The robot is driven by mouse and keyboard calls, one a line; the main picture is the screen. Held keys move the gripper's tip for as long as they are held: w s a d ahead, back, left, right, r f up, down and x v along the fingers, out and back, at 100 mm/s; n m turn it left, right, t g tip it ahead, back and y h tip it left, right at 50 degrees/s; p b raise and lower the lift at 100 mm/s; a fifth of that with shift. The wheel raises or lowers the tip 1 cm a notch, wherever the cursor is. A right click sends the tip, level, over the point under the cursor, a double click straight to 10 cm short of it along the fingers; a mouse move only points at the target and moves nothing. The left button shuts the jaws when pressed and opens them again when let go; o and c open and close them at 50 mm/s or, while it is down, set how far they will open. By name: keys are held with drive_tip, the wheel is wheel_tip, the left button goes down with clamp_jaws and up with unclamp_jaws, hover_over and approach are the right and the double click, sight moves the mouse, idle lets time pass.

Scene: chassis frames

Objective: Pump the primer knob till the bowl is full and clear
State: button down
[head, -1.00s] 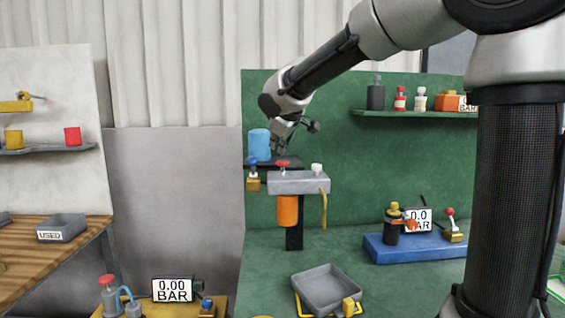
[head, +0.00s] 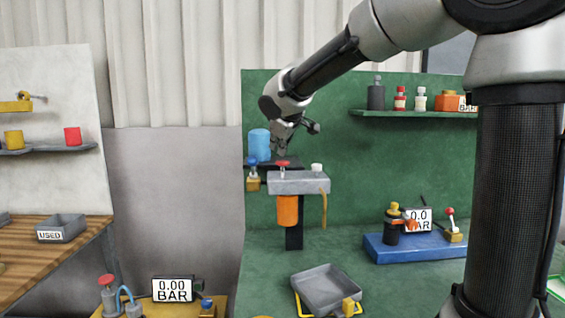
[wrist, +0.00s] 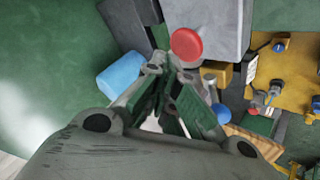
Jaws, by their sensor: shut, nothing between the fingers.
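A grey filter head (head: 300,184) stands on the green bench's back panel, with an orange cylinder (head: 288,210) hanging under it. A red knob (head: 283,163) on a short stem rises from its top, and a white knob (head: 317,168) sits to the right. My gripper (head: 281,149) points down just above the red knob, its fingers shut and empty. In the wrist view the red knob (wrist: 186,44) lies just beyond the fingertips (wrist: 170,72); I cannot tell a gap from contact. I cannot make out a clear bowl or its contents.
A blue cylinder (head: 259,144) stands close left of my gripper, with a blue-knobbed brass valve (head: 253,175) below it. A grey tray (head: 326,289) sits under the filter. A blue base with a gauge (head: 417,220) is at right.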

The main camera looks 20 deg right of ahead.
sight(279, 161)
drive_tip(key=shift+f, duration=0.2)
idle(0.4)
drive_tip(key=shift+f, duration=0.25)
drive_tip(key=shift+f, duration=1)
idle(0.9)
drive_tip(key=shift+r, duration=1.45)
drive_tip(key=shift+r, duration=2.5)
